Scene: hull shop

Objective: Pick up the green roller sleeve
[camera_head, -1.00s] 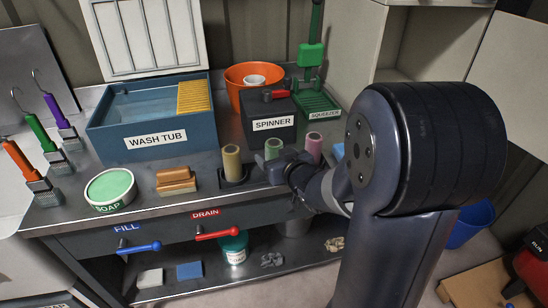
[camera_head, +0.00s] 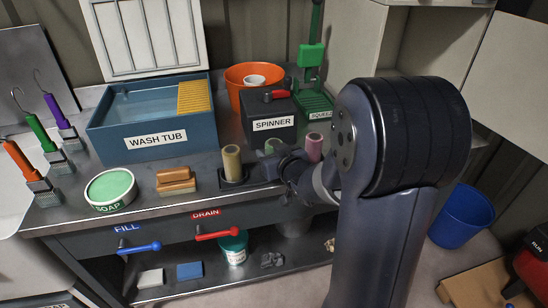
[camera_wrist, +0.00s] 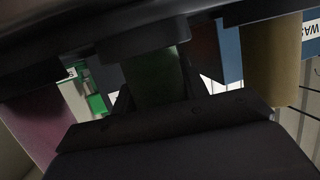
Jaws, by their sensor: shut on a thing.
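The green roller sleeve (camera_head: 271,145) is at the bench's front, between the tan sleeve (camera_head: 232,162) and the pink sleeve (camera_head: 314,147). Only part of its top shows in the head view. My gripper (camera_head: 277,157) is shut on it and hides most of it. In the wrist view the green sleeve (camera_wrist: 155,82) is dark and sits between the jaws. There the pink sleeve (camera_wrist: 42,125) is at left and the tan sleeve (camera_wrist: 272,65) at right. Whether the green sleeve's foot is off its holder is hidden.
The spinner (camera_head: 272,124) stands close behind the sleeves, with the orange bucket (camera_head: 241,76) and green squeezer (camera_head: 312,56) farther back. The wash tub (camera_head: 118,143) is to the left. A wooden-backed brush (camera_head: 176,180) and soap dish (camera_head: 110,188) lie left of the sleeves.

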